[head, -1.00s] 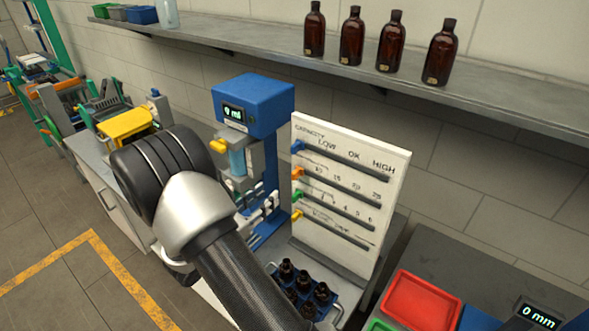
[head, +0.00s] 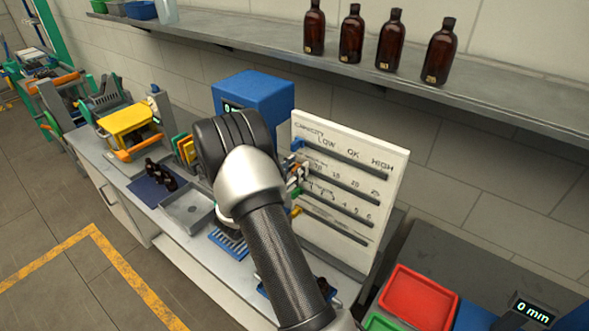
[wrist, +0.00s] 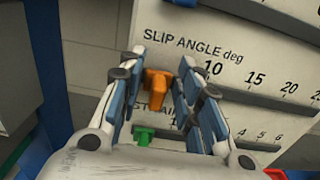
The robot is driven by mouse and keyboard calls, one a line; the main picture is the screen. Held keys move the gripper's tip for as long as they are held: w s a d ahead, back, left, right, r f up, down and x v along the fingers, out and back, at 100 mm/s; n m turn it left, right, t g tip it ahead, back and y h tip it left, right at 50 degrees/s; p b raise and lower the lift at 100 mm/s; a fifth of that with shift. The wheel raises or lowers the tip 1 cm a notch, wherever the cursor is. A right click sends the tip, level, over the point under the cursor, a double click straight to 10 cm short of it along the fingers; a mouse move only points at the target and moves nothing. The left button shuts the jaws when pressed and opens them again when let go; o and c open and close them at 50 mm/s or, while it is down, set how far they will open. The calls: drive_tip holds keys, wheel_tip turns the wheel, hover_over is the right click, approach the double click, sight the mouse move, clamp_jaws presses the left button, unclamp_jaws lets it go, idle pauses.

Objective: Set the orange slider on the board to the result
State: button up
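The white board (head: 375,160) carries several horizontal slots with coloured sliders at their left ends. In the wrist view the orange slider (wrist: 157,82) sits on the row marked SLIP ANGLE deg, left of the 10 mark. My gripper (wrist: 162,62) is open, with one finger on each side of the orange slider; I cannot tell whether either finger touches it. In the head view my gripper (head: 297,178) is at the board's left edge and largely hides the orange slider. The green slider (wrist: 145,135) shows just below. The blue slider (head: 297,145) is at the left end of the top slot.
A blue machine (head: 255,95) stands behind my arm, its display mostly hidden. Amber bottles (head: 389,42) stand on the shelf above. A red tray (head: 418,298) and a display reading 0 mm (head: 533,310) are at the lower right. The board's face right of the gripper is clear.

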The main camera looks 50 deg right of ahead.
clamp_jaws()
idle(0.4)
